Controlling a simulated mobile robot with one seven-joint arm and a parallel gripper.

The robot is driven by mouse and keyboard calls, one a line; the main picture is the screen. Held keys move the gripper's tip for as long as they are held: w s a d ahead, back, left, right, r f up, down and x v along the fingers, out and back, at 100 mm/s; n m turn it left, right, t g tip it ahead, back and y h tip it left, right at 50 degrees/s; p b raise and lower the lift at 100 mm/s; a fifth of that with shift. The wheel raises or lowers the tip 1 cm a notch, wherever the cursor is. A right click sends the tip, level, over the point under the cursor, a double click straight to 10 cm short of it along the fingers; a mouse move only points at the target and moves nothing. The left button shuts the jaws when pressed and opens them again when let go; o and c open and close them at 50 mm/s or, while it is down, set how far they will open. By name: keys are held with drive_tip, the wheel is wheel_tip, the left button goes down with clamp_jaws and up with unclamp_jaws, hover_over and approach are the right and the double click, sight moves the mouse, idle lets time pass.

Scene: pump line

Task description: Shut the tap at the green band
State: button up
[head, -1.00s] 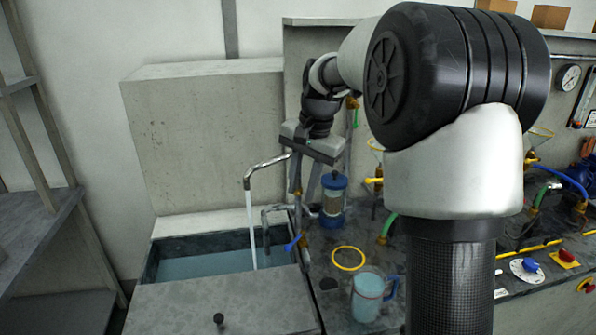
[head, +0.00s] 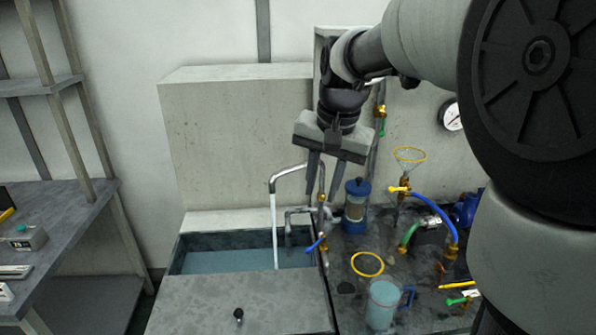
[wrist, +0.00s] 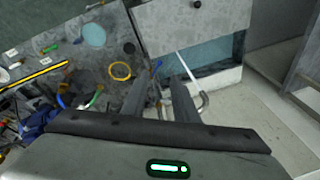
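A pipe on the back wall carries a small green mark (head: 382,131) just below a brass tap (head: 382,112); I cannot tell whether this is the green band of the task. A green-handled part (head: 458,301) lies at the bench front. A blue-handled tap (head: 317,244) is on the thin pipe beside the basin. My gripper (head: 324,193) is open and empty, pointing down above this pipe. Its two apart fingers also show in the wrist view (wrist: 176,92).
Water runs from a bent spout (head: 273,230) into the basin (head: 225,262). A blue-capped canister (head: 356,207), a yellow ring (head: 367,264) and a jug (head: 382,303) stand on the bench. A shelf (head: 50,225) is at the left.

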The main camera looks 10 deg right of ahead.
drive_tip(key=shift+c, duration=0.3)
drive_tip(key=shift+w+f, duration=0.1)
drive_tip(key=shift+f, duration=0.05)
drive_tip(key=c, duration=0.3)
drive_tip(key=w+f+m+y, duration=0.1)
drive_tip(key=f+m, duration=0.1)
drive_tip(key=m, duration=0.1)
drive_tip(key=w+d+f+m+y+p, duration=0.1)
drive_tip(key=f+m, duration=0.2)
drive_tip(key=w+f+m+y, duration=0.1)
drive_tip(key=f+m, duration=0.1)
drive_tip(key=m, duration=0.1)
drive_tip(key=shift+w+d+f+m+p, duration=0.2)
drive_tip(key=shift+d+m+p, duration=0.1)
drive_tip(key=shift+d+p, duration=0.1)
clamp_jaws()
drive_tip(key=w+d+f+m+t+p, duration=0.1)
drive_tip(key=w+d+f+m+t, duration=0.15)
drive_tip(key=d+f+m, duration=0.75)
drive_tip(key=m+b, duration=0.1)
drive_tip(key=m, duration=0.1)
approach(314, 245)
drive_tip(key=shift+y, duration=0.4)
drive_tip(key=x, duration=0.6)
drive_tip(key=shift+w+d+f, duration=0.1)
drive_tip(key=shift+d+f, duration=0.2)
